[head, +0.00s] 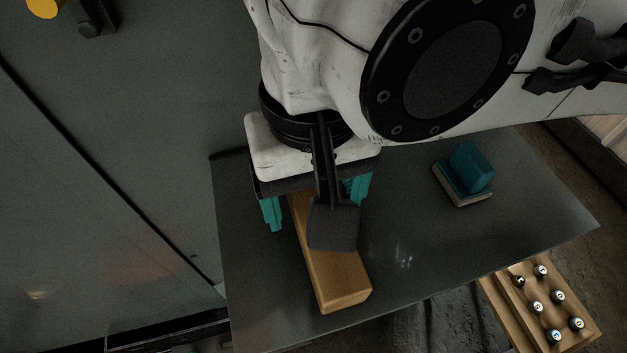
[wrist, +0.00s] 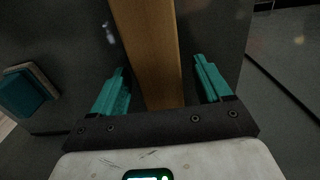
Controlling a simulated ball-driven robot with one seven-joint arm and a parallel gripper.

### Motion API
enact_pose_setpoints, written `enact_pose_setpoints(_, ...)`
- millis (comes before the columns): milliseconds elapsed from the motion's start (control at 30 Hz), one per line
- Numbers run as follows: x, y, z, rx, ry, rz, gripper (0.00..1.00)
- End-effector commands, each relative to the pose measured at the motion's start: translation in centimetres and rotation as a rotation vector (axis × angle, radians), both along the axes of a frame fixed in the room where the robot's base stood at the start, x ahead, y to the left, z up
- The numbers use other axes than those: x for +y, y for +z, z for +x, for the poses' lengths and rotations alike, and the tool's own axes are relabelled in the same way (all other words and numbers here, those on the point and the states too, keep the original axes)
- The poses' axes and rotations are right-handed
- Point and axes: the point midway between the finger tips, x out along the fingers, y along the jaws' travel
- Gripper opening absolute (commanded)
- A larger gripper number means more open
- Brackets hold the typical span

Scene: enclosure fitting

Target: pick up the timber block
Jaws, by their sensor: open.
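The timber block (head: 335,275) is a long light-brown bar lying on a dark grey table. My gripper (head: 315,210) is over its far part, with one teal finger on each side. In the wrist view the block (wrist: 147,50) runs between the two teal fingers of my gripper (wrist: 162,82), with a gap on both sides. The fingers are open and hold nothing. In the head view my wrist hides the block's far end and part of its top. I cannot tell how high the fingertips are above the table.
A teal block on a pale base (head: 468,172) stands at the table's right; it also shows in the wrist view (wrist: 28,90). A wooden tray with several numbered knobs (head: 515,290) is beyond the table's lower right edge. The grey table (head: 425,240) is clear between. A grey cabinet wall (head: 110,130) borders the left.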

Motion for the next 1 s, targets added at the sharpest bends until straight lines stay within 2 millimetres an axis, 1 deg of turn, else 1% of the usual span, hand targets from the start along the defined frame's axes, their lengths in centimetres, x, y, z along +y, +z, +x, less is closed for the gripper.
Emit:
enact_pose_setpoints(33, -0.05, -0.58, -0.03, 0.002, 0.0, -0.002, 0.78)
enact_pose_setpoints(100, -0.04, -0.97, 0.0, 0.0, 0.0, 0.0, 0.78)
enact_pose_setpoints(367, -0.03, -1.14, 0.01, 0.0, 0.0, 0.0, 0.77)
enact_pose_setpoints(1000, -0.03, -1.1, 0.02, 0.0, 0.0, 0.0, 0.15)
